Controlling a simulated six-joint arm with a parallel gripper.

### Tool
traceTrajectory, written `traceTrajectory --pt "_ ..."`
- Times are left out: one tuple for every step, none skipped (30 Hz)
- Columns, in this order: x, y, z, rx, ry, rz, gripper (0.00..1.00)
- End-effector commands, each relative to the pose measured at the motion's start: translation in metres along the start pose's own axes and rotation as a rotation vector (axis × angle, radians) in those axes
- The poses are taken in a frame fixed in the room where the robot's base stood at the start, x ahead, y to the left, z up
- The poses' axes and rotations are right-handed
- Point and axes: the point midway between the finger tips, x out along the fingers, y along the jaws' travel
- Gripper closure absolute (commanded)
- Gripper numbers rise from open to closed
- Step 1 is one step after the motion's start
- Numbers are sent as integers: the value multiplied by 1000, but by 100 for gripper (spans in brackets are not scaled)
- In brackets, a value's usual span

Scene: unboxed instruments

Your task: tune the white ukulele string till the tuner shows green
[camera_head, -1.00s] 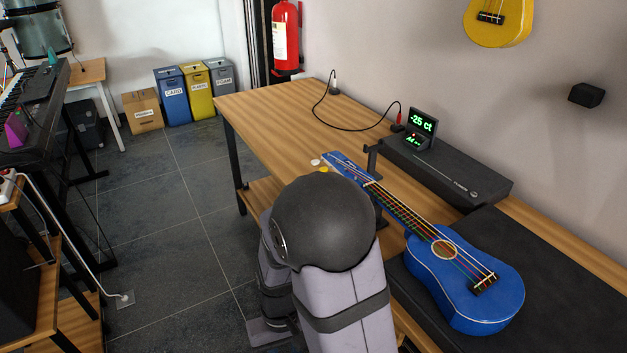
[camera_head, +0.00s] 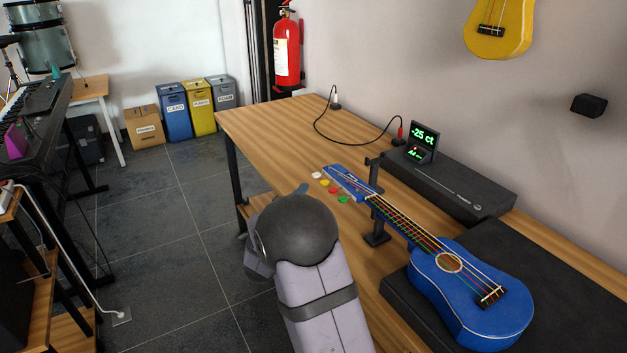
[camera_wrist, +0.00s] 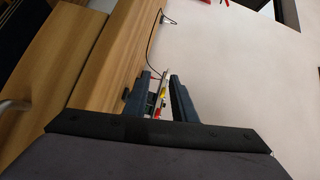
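The blue ukulele (camera_head: 466,300) lies with its body on a black mat and its neck pointing to the back left. At its headstock (camera_head: 348,182), several coloured pegs show along the left side: a white peg (camera_head: 317,175) at the far end, then yellow, red and green. The tuner display (camera_head: 423,136) reads "-25 ct" in green characters on a dark screen. My gripper (camera_wrist: 160,76) is open in the wrist view, with the pegs showing between and beyond its fingers. In the head view my arm hides most of it, left of the headstock and apart from the pegs.
A black stand (camera_head: 376,230) supports the neck. A long black case (camera_head: 455,180) lies behind it, with a cable (camera_head: 352,130) running across the wooden table (camera_head: 270,125). The table's far left is clear. A yellow ukulele (camera_head: 497,35) hangs on the wall.

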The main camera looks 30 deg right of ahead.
Motion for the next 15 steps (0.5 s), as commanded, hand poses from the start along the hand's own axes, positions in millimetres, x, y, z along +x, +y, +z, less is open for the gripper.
traceTrajectory --pt "0 -8 -5 46 19 -34 76" --pt "0 -12 -7 71 27 -49 76" --pt "-1 -14 -9 98 32 -60 76" --pt "-1 -14 -9 115 31 -60 76" --pt "-1 -14 -9 127 30 -60 76" --pt "-1 -14 -8 140 29 -59 76" --pt "-1 -14 -8 146 29 -59 76" --pt "-1 -14 -8 150 28 -59 76" --pt "-1 -14 -8 153 28 -58 76" --pt "0 -14 -8 153 28 -58 76" --pt "0 -14 -8 153 28 -58 76" --pt "1 -14 -8 153 28 -58 76" --pt "3 -14 -8 152 28 -57 76" --pt "4 -14 -8 152 28 -57 76" --pt "7 -14 -8 151 28 -56 76"
